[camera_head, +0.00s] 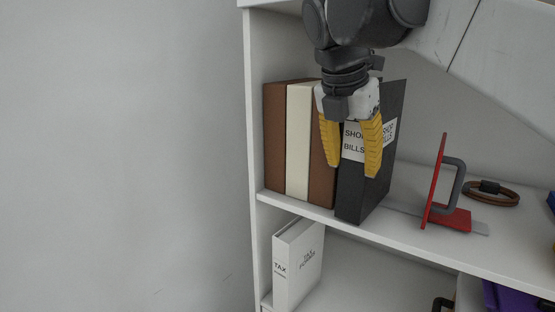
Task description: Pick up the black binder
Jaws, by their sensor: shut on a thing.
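The black binder (352,195) stands upright on the upper shelf at its front edge, its lower corner reaching out a little past the edge. White labels on it read "shop bills". My gripper (350,172) comes down from above with yellow fingers on both sides of the binder's spine part and is shut on it. The left finger also lies close to the brown binder beside it. The fingers cover part of the labels and of the binder's upper front.
Brown (275,140) and cream (298,150) binders stand left of the black one, against the shelf's side wall (252,120). A red stand with a grey handle (437,190) and a brown strap ring (490,193) are to the right. A white tax binder (297,265) is on the shelf below.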

